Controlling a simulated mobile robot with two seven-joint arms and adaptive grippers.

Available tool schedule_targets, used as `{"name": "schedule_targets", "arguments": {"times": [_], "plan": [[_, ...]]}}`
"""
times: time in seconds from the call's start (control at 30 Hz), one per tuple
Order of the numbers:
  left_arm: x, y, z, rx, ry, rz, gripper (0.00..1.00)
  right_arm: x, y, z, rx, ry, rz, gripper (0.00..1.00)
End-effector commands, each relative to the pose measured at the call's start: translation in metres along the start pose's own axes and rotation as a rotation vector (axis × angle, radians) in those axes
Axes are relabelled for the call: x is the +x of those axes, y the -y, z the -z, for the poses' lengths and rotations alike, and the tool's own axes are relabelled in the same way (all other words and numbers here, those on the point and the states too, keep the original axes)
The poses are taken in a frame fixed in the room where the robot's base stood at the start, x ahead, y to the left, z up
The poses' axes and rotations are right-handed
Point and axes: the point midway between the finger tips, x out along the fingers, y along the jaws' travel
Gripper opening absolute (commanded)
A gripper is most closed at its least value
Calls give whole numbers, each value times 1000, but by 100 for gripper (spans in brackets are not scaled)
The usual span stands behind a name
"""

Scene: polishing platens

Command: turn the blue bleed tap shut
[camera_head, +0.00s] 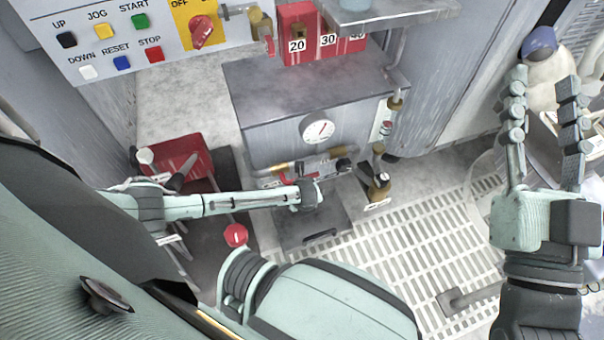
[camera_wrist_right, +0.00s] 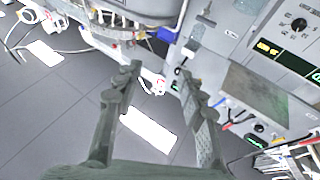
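I cannot pick out a blue tap for certain in either view. Brass and grey pipe fittings (camera_head: 320,167) run along the front of the grey cabinet (camera_head: 300,90), below a round white gauge (camera_head: 318,128). A dark-handled brass valve (camera_head: 379,186) stands at their right. My left gripper (camera_head: 310,194) reaches in from the left, its tip just below the fittings and overlapping part of them. Its fingers are seen edge-on, so its opening and any contact are hidden. My right gripper (camera_head: 542,84) is open at the far right, fingers up; it also shows open and empty in the right wrist view (camera_wrist_right: 158,76).
A button panel (camera_head: 100,45) with a red rotary switch (camera_head: 202,32) is at the upper left. A red box (camera_head: 180,158) lies left of the cabinet. A blue-capped pale bottle (camera_head: 548,75) stands behind my right fingers. White floor grating (camera_head: 430,240) lies open between the arms.

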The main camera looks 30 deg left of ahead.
Motion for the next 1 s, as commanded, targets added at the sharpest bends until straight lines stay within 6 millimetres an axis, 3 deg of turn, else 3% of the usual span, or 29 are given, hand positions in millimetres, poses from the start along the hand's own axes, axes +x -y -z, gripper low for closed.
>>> {"name": "schedule_targets", "arguments": {"times": [0.1, 0.23, 0.6, 0.63, 0.7, 0.8, 1.0], "plan": [[-2, 4, -1, 29, 0, -73, 19, -2, -6, -25, -15, 149, -9, 40], [0, 3, 0, 48, 0, -118, 19, -6, -13, -44, -31, 236, -21, 40], [0, 2, 0, 55, 0, -133, 19, -8, -15, -50, -36, 261, -25, 40], [0, 2, 0, 56, 0, -133, 52, -8, -15, -50, -36, 261, -25, 40], [0, 2, 0, 55, 0, -133, 60, -8, -15, -50, -36, 260, -25, 40], [0, 2, 0, 55, 0, -132, 69, -8, -15, -50, -36, 260, -25, 40], [0, 3, 0, 55, 0, -131, 69, -8, -16, -50, -36, 260, -25, 40]]}}
